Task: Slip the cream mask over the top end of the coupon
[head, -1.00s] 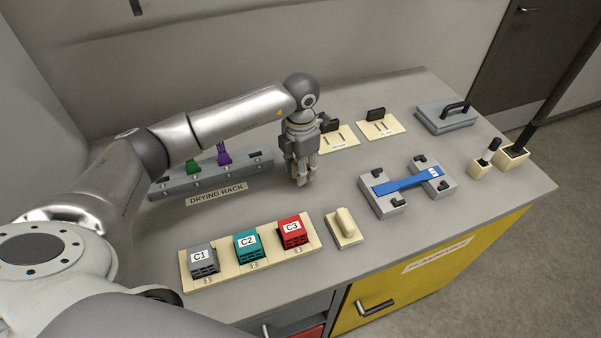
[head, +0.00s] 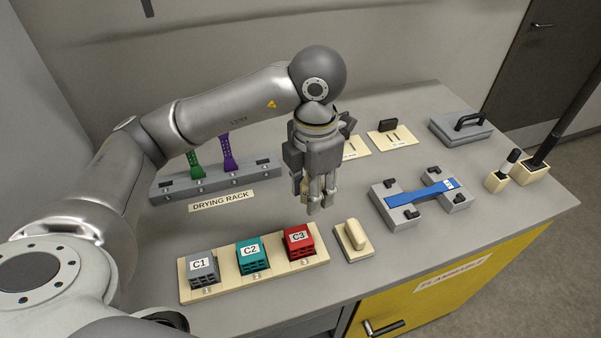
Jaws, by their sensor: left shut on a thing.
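My left gripper (head: 318,207) hangs fingers down above the bench, behind the C3 block and the cream block. Its fingers are close together. A cream rounded block (head: 355,234) stands on a flat pad, apart from the gripper. A blue dog-bone coupon (head: 420,193) lies across a grey fixture (head: 391,216) with black clamps. Green (head: 194,164) and purple (head: 228,152) strips stand upright in the drying rack (head: 165,189). My right gripper is not in view.
A cream tray (head: 188,293) at the front holds the C1 (head: 203,266), C2 (head: 251,253) and C3 (head: 299,241) blocks.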

